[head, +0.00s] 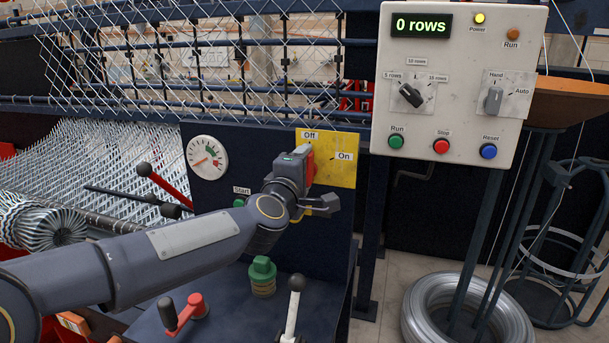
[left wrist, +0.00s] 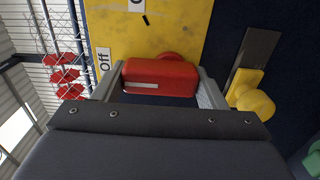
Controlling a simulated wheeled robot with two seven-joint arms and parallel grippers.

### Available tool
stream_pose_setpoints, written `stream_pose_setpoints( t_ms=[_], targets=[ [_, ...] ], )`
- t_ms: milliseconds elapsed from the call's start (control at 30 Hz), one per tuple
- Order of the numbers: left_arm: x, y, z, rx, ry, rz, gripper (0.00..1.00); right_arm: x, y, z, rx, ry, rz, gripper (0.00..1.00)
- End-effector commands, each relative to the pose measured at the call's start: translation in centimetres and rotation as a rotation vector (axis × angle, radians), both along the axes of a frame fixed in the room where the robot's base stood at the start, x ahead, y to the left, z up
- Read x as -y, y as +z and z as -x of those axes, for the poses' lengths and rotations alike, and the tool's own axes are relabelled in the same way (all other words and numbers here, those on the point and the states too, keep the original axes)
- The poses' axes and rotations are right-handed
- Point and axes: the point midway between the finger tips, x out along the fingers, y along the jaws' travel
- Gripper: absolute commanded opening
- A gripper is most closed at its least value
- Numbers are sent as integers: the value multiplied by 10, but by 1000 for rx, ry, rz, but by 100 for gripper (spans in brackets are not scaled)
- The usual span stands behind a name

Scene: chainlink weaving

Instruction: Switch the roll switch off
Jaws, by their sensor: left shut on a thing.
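The roll switch is a red handle (head: 310,166) on a yellow plate (head: 341,174) with an Off label at the top and an On label at the right. My left gripper (head: 306,170) is at the plate, partly covering the handle. In the left wrist view, the red handle (left wrist: 162,78) sits between the two fingers of my left gripper (left wrist: 160,88), shut on it. The handle's white stripe lies at its end toward the Off label (left wrist: 104,62). My right gripper is out of view.
A gauge (head: 207,157) and a red lever (head: 164,184) are left of the plate. A green knob (head: 262,270) and a black-knobbed lever (head: 296,285) stand below my arm. A control box (head: 455,105) reading "0 rows" hangs at the right.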

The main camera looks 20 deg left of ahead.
Motion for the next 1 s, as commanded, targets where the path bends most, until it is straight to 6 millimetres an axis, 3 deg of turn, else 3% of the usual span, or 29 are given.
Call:
stream_pose_setpoints(
  t_ms=[533,567,700,1000],
  targets=[
    [-1,-1,0,-3,2,27,43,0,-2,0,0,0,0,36],
    [-1,-1,0,-3,2,27,69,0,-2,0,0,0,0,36],
    [-1,-1,0,-3,1,25,87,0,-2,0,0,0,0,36],
    [0,0,2,-1,1,24,87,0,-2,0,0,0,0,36]
  ],
)
